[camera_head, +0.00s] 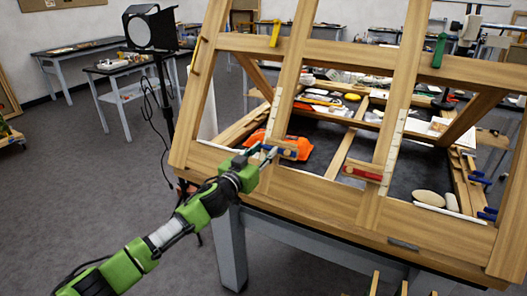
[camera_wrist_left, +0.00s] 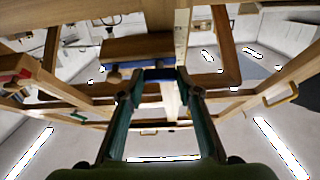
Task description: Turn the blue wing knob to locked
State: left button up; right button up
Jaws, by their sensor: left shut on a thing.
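The blue wing knob (camera_wrist_left: 166,73) shows as a dark blue bar between my left fingertips in the left wrist view. It is at a wooden block (camera_head: 303,147) on a slanted wooden frame (camera_head: 330,190). A blue part (camera_head: 286,153) on the block's front shows beside the fingers in the head view. My left gripper (camera_head: 268,151) comes from the left and is shut on the knob. The fingers (camera_wrist_left: 160,92) hide part of the knob, and no locked marking is readable. My right gripper is out of view.
A red bar (camera_head: 366,174) is on another block to the right. Yellow (camera_head: 276,33) and green (camera_head: 439,50) pieces are on the upper rail. An orange object (camera_head: 292,146) lies behind the frame. A black lamp on a stand (camera_head: 150,28) is at left.

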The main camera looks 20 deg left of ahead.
pick_arm(q)
jog(key=m+g+h+p, duration=0.2)
jog(key=m+p, duration=0.1)
jog(key=m, duration=0.2)
jog(key=m+g+h+p, duration=0.2)
jog(key=m, duration=0.4)
jog(key=a+r+m+g+h+p, duration=0.1)
jog(key=m+g+h+p, duration=0.1)
jog(key=m, duration=0.3)
jog(key=shift+w+m+g+p, duration=0.4)
jog(key=shift+p, duration=0.45)
jog(key=m+g, duration=0.1)
jog(key=m, duration=0.1)
jog(key=m+g+b, duration=0.1)
jog(key=m, duration=0.1)
jog(key=shift+w+r+m, duration=0.15)
jog(key=shift+m, duration=0.15)
jog(key=shift+w+d+r+m+g+y+b, duration=0.2)
jog(key=shift+m+g+y+b, duration=0.45)
jog(key=shift+m+y, duration=1.25)
jog(key=shift+s+d+r+m+g+y+b, duration=0.2)
jog(key=shift+m+g+y+b, duration=0.65)
jog(key=shift+m, duration=1.9)
jog(key=shift+w+d+r+m+g+y+b, duration=0.1)
jog(key=shift+d+m+g+y+b, duration=0.3)
jog(key=shift+m+y, duration=1.6)
jog(key=shift+a+f+m+h, duration=0.1)
jog(key=shift+m+h, duration=0.25)
jog(key=shift+m, duration=0.1)
jog(key=o, duration=1.1)
